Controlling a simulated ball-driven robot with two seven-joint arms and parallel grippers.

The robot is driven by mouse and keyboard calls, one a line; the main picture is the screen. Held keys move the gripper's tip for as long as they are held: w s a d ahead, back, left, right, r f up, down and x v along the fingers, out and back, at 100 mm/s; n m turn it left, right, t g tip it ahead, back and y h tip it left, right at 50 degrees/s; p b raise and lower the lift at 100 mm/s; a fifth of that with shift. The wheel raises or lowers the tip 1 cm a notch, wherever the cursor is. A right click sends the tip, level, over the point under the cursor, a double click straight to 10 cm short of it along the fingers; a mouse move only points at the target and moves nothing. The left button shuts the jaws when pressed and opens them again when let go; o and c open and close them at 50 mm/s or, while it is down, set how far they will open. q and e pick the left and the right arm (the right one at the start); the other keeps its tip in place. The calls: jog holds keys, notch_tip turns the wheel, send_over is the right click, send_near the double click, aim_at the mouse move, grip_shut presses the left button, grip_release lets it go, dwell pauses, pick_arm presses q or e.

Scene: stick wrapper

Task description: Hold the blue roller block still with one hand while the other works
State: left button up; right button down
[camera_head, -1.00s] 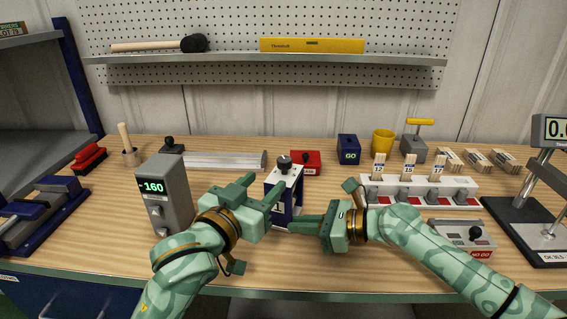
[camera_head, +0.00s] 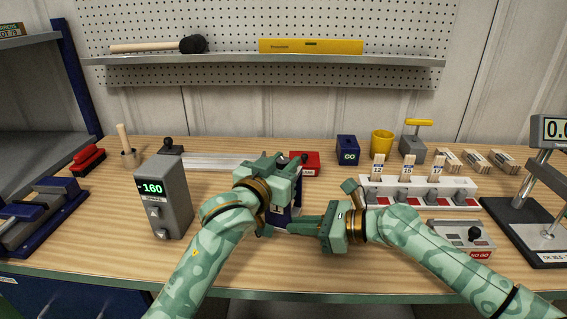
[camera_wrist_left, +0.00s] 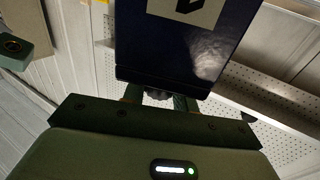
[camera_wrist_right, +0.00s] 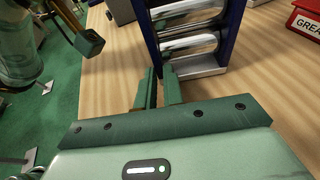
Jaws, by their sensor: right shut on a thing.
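The blue roller block stands on the bench in front of me, mostly hidden behind my left gripper in the head view. The right wrist view shows its blue side plate (camera_wrist_right: 237,22) and two shiny rollers (camera_wrist_right: 190,45). My right gripper (camera_head: 291,226) is low at its near side, shut on the edge of the block; the fingers also show in the right wrist view (camera_wrist_right: 159,82). My left gripper (camera_head: 285,165) is over the top of the block. In the left wrist view its fingers (camera_wrist_left: 157,98) are apart, with a dark knob between them. Contact there is unclear.
A grey display box (camera_head: 166,203) reading -160 stands left of the block. A red box (camera_head: 305,163) is behind it. A white rack with tags (camera_head: 420,192) and a NO GO gauge (camera_head: 462,237) are at the right. The front bench strip is clear.

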pick_arm(q)
jog(key=shift+n+t+y, duration=0.4)
jog(key=shift+n+y, duration=0.3)
jog(key=shift+y, duration=0.4)
jog(key=o, duration=0.9)
jog(key=shift+o, duration=0.2)
jog(key=shift+s, duration=0.1)
jog(key=v, duration=1.1)
jog(key=shift+s+a, duration=0.15)
jog(key=shift+s, duration=0.2)
pick_arm(e)
jog(key=c, duration=1.5)
grip_release()
jog(key=shift+o, duration=0.2)
